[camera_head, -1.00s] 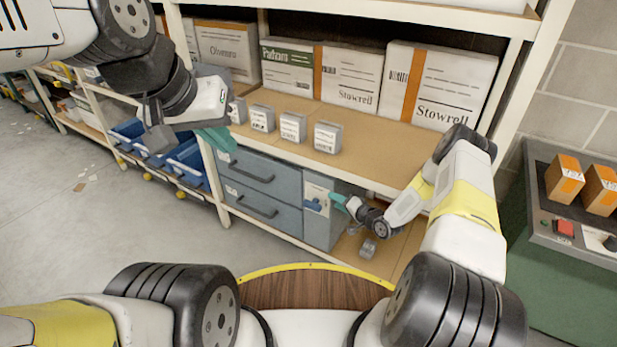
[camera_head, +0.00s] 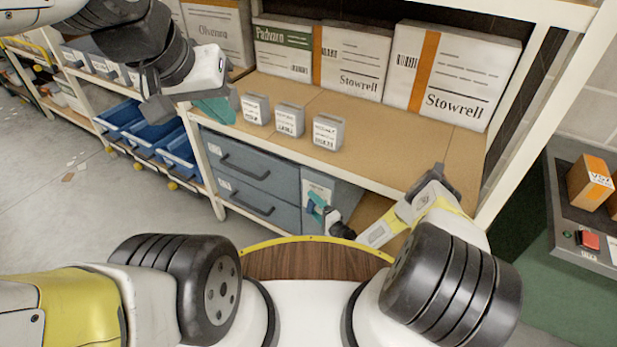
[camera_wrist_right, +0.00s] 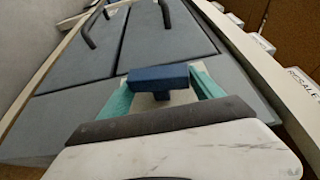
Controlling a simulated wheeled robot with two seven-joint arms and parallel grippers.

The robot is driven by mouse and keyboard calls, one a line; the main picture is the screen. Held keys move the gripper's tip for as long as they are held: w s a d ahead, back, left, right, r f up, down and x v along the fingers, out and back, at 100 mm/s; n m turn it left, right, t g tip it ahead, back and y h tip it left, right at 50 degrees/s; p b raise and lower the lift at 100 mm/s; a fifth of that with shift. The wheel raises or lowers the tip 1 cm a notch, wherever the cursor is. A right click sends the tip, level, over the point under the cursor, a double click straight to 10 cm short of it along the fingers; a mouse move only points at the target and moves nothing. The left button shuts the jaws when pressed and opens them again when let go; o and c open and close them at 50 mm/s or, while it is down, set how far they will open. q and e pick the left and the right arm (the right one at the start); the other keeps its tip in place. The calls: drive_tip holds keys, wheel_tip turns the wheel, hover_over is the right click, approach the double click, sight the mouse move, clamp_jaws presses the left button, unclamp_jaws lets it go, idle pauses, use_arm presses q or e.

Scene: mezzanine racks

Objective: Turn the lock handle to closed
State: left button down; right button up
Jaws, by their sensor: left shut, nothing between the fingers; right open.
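The lock handle (camera_wrist_right: 158,78) is a small blue T-shaped bar on the side panel of a grey-blue drawer cabinet (camera_head: 250,182). My right gripper (camera_wrist_right: 160,88) is open, with its teal fingers on either side of the handle in the right wrist view. Whether the fingers touch the handle cannot be told. In the head view, my right gripper (camera_head: 318,206) is at the labelled plate (camera_head: 319,189) on the cabinet, and largely covers the handle. My left gripper (camera_head: 216,109) is shut and empty, above the shelf's left part.
Several small grey boxes (camera_head: 290,119) stand on the shelf (camera_head: 375,130) above the cabinet, with large cartons (camera_head: 458,75) behind. Blue bins (camera_head: 150,140) are at left.

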drive_tip(key=a, duration=0.1)
drive_tip(key=w+a, duration=0.2)
drive_tip(key=shift+a, duration=0.35)
drive_tip(key=o, duration=0.4)
drive_tip(key=shift+d, duration=0.15)
drive_tip(key=shift+w+d, duration=0.1)
drive_tip(key=shift+d, duration=0.1)
drive_tip(key=c, duration=0.7)
drive_tip(key=shift+d, duration=0.15)
drive_tip(key=shift+w+d, duration=0.1)
drive_tip(key=shift+d, duration=0.15)
